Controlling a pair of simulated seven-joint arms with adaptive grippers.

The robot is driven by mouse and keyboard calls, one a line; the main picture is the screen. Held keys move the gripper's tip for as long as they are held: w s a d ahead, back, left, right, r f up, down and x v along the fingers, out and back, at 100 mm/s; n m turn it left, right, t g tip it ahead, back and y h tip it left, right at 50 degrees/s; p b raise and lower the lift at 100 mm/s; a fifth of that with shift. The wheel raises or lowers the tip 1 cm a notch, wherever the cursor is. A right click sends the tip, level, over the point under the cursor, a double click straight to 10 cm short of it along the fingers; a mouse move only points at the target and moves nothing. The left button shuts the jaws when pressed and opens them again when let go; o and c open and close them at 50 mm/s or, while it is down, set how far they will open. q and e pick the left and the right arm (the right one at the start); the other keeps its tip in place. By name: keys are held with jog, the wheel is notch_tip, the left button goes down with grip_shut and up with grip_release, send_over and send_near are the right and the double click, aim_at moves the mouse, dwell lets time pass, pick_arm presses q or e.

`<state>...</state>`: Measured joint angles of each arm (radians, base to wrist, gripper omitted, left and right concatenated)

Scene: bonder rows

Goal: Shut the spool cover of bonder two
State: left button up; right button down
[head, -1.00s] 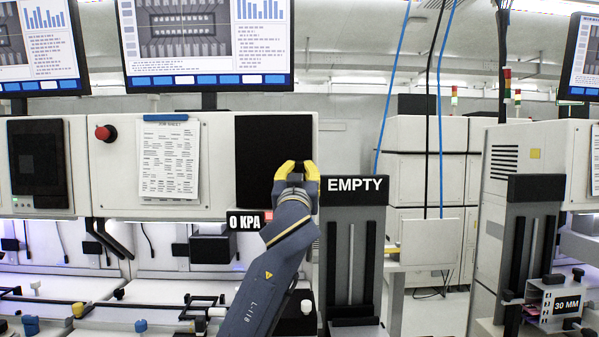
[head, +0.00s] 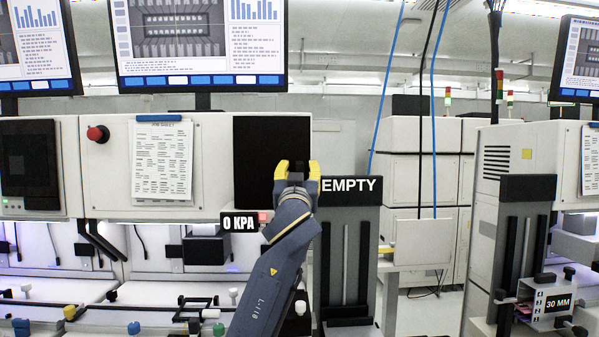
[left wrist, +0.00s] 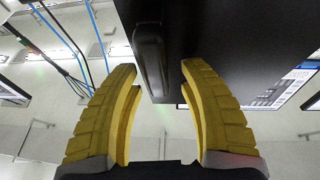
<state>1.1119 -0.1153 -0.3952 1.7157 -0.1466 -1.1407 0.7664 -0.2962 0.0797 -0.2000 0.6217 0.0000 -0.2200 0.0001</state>
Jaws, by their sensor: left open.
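The dark spool cover (head: 262,140) is a square black panel at the right end of the white bonder front in the head view. My left gripper (head: 297,168) has its yellow fingers up at the panel's right edge. In the left wrist view the two yellow fingers (left wrist: 160,75) are spread apart. A dark bar-like handle (left wrist: 151,50) reaches down between the fingertips, with no clear contact on either side. The dark panel also fills the upper right there (left wrist: 225,40). How far the cover stands open cannot be told. My right gripper is not in view.
An EMPTY-labelled dark column (head: 350,225) stands just right of my left gripper. A 0 KPA label (head: 240,222) sits below the panel. A red knob (head: 97,133) and a paper sheet (head: 162,160) are left of it. Monitors (head: 200,40) hang above.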

pick_arm(q)
jog(key=v, duration=1.2)
